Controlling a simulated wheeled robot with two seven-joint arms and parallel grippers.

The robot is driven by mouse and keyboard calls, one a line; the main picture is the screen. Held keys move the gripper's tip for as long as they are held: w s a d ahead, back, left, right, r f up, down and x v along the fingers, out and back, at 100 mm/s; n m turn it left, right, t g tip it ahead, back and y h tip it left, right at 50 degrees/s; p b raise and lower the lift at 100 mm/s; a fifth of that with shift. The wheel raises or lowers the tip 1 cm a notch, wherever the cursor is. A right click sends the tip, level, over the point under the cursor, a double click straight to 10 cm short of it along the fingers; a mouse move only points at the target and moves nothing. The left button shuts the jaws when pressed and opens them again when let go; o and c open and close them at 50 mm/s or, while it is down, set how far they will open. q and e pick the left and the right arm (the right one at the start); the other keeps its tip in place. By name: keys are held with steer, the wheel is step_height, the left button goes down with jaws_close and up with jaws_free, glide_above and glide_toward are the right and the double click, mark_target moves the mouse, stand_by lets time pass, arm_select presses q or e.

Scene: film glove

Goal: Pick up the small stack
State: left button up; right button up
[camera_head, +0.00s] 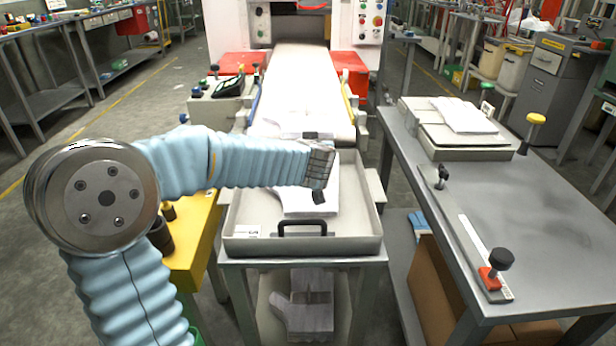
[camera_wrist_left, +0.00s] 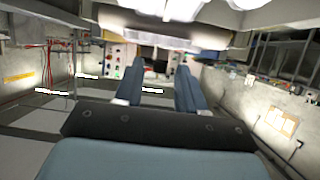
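A white stack of film gloves (camera_head: 300,204) lies in the grey metal tray (camera_head: 235,238) at the end of the conveyor. My left gripper (camera_head: 319,192) hangs over the tray and covers part of the stack; I cannot tell whether it touches it. In the left wrist view the two fingers of my left gripper (camera_wrist_left: 160,72) are apart, with nothing seen between them. My right gripper is in neither view.
The tray has a black front handle (camera_head: 302,225). White glove-shaped sheets (camera_head: 306,303) lie below it. The conveyor (camera_head: 303,85) runs behind. A grey table (camera_head: 540,205) at right holds a flat fixture with white sheets (camera_head: 464,115) and a red-based knob (camera_head: 496,272).

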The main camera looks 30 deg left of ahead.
arm_select(q)
step_height(320, 180, down, 5)
steer(key=shift+b, duration=0.75)
steer(key=shift+x, duration=1)
steer(key=shift+r+x, duration=0.15)
steer(key=shift+x, duration=1.2)
steer(key=shift+r+x, duration=0.1)
steer(key=shift+x, duration=1.25)
jaws_close()
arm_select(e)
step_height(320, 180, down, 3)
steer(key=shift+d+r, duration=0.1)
